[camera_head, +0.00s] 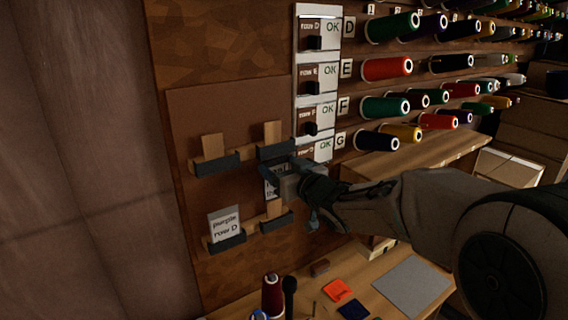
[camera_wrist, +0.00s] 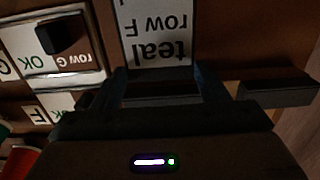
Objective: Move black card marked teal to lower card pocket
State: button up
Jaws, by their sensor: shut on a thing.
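The card (camera_wrist: 158,35) shows a pale face with dark print reading "teal row F", upside down in the wrist view. My gripper (camera_wrist: 160,88) is shut on its near edge. In the head view, my gripper (camera_head: 283,172) is in front of the board, just under the upper right pocket (camera_head: 276,150), and covers much of the card (camera_head: 271,184). The lower right pocket (camera_head: 276,223) is below the gripper, with a plain tan piece standing in it. The lower left pocket (camera_head: 228,242) holds a card marked "purple row D" (camera_head: 224,224).
An upper left pocket (camera_head: 216,163) is on the board (camera_head: 205,110). Row tags (camera_head: 318,75) marked OK and thread spools (camera_head: 385,68) are to the right. The bench (camera_head: 330,278) below carries a red spool (camera_head: 272,295), coloured pieces and a grey sheet (camera_head: 411,284).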

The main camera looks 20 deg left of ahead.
notch_tip(320, 180, down, 8)
jog(key=b, duration=0.7)
dwell(1.0)
jog(key=shift+f+b, duration=0.3)
jog(key=shift+b, duration=0.1)
jog(key=o, duration=0.8)
jog(key=shift+r, duration=0.1)
jog(key=shift+s, duration=0.1)
jog(key=b+v, duration=0.1)
jog(key=v, duration=1.2)
jog(key=shift+d, duration=0.3)
jog(key=shift+s, duration=0.1)
